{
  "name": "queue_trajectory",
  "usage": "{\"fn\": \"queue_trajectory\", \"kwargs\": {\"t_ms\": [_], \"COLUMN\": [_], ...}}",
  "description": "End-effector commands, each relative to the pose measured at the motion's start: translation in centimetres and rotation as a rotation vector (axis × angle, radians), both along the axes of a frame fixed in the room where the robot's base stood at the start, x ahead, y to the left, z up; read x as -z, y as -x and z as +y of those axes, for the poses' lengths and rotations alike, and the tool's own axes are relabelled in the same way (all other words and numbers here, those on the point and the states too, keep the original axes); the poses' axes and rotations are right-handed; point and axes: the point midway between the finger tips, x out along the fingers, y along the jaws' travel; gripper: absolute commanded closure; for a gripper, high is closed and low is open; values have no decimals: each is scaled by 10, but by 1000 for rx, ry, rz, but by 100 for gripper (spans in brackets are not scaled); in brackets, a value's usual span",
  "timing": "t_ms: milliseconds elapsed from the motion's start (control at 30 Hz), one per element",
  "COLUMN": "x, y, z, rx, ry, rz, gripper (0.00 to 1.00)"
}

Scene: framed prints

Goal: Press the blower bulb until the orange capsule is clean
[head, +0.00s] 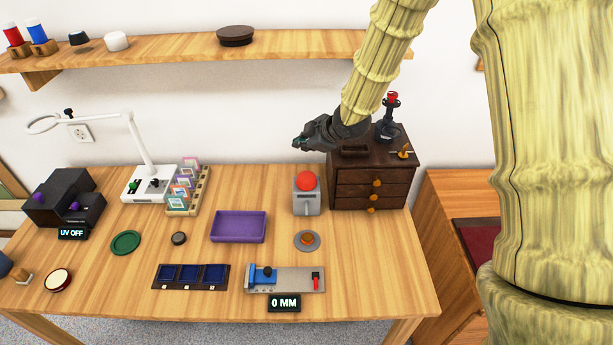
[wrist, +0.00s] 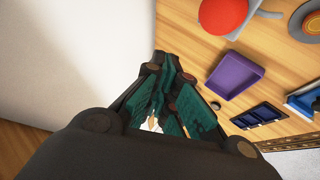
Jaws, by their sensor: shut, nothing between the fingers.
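The red blower bulb (head: 306,181) sits on a grey box-shaped base (head: 306,202) on the table, left of the dark drawer chest. It also shows at the top of the wrist view (wrist: 224,14). The orange capsule (head: 307,239) lies on a round grey dish (head: 316,246) in front of the blower. I cannot tell from here how clean its surface is. My gripper (head: 299,143) is shut and empty, above and behind the bulb and apart from it. Its closed fingers (wrist: 165,105) show in the wrist view.
A dark wooden drawer chest (head: 372,190) stands right of the blower, under my arm. A purple tray (head: 238,227) is to its left. A blue three-part tray (head: 190,276) and a measuring gauge (head: 300,280) lie near the front edge. A wall shelf (head: 180,52) hangs above.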

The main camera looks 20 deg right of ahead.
Motion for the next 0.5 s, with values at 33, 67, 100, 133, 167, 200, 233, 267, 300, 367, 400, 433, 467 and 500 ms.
{"fn": "queue_trajectory", "kwargs": {"t_ms": [33, 67, 100, 133, 167, 200, 233, 267, 300, 367, 400, 433, 467, 500], "x": [9, 12, 16, 19, 23, 27, 31, 34, 39, 46, 50, 53, 56, 60], "y": [0, 0, 0, 0, 0, 0, 0, 0, 0, 0, 0, 0, 0, 0], "z": [0, 0, 0, 0, 0, 0, 0, 0, 0, 0, 0, 0, 0, 0], "rx": [0, 0, 0, 0, 0, 0, 0, 1, 1, 1, 1, 0, 0, 0], "ry": [1, 1, 1, 1, 1, 1, 1, 1, 1, 1, 1, 0, 0, 0], "rz": [1, 1, 1, 1, 1, 1, 1, 0, 0, 0, 0, 0, 0, 0], "gripper": [100, 100, 100, 100, 100, 100, 100, 100, 100, 100, 100, 100, 100, 100]}}
